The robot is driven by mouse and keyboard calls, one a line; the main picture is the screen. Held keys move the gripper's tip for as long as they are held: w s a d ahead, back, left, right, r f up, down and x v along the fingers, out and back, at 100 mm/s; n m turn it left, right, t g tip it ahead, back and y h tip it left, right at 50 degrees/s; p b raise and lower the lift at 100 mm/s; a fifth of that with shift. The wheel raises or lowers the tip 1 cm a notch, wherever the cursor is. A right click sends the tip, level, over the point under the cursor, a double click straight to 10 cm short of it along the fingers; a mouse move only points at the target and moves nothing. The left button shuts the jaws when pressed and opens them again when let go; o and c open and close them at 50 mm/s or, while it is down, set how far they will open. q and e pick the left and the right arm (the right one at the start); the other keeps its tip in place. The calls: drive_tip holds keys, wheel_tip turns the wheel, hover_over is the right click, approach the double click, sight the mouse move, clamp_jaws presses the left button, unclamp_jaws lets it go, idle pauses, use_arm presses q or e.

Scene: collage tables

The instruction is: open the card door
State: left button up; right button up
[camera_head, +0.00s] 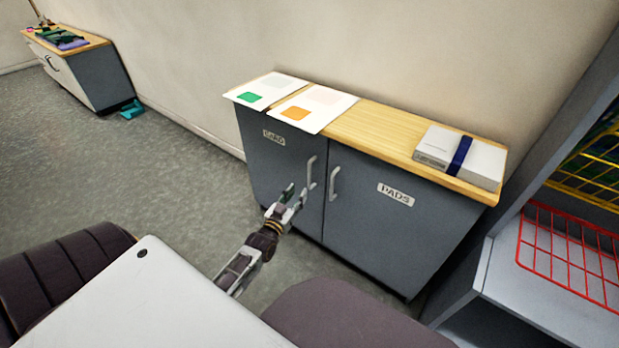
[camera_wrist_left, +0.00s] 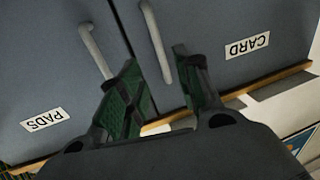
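The card door (camera_head: 277,157) is the left grey door of the cabinet, shut, with a card label and a light vertical handle (camera_head: 309,172) near its right edge. The pads door (camera_head: 380,215) beside it is also shut. My left gripper (camera_head: 296,196) is open in front of the card door's handle. In the left wrist view the card handle (camera_wrist_left: 156,40) stands beyond and between the two green-padded fingers (camera_wrist_left: 160,90), and no contact shows. The pads handle (camera_wrist_left: 97,50) is to the left there. My right gripper is not in view.
The wooden top (camera_head: 375,130) holds sheets with green and orange patches (camera_head: 292,101) and a strapped white pack (camera_head: 461,157). Shelving with a red wire basket (camera_head: 570,258) stands at right. Another cabinet (camera_head: 85,75) is far left. Grey floor (camera_head: 170,170) is clear left of the cabinet.

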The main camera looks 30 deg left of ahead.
sight(309, 177)
use_arm(q)
drive_tip(key=w, duration=0.2)
drive_tip(key=w+b, duration=0.1)
drive_tip(key=w, duration=0.2)
drive_tip(key=shift+w+a+b, duration=0.3)
drive_tip(key=shift+w+a, duration=0.05)
drive_tip(key=shift+w, duration=0.05)
drive_tip(key=shift+w+a+f+b, duration=0.15)
drive_tip(key=shift+w+b, duration=0.2)
drive_tip(key=shift+w, duration=0.65)
drive_tip(key=shift+w+a+r+b, duration=0.1)
drive_tip(key=shift+w+b, duration=0.2)
drive_tip(key=shift+w, duration=1.3)
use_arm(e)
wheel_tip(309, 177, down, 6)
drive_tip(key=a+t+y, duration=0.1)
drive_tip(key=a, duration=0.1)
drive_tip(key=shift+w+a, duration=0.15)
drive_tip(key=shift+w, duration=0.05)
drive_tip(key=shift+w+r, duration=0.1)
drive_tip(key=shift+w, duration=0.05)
use_arm(q)
drive_tip(key=shift+c, duration=0.6)
clamp_jaws()
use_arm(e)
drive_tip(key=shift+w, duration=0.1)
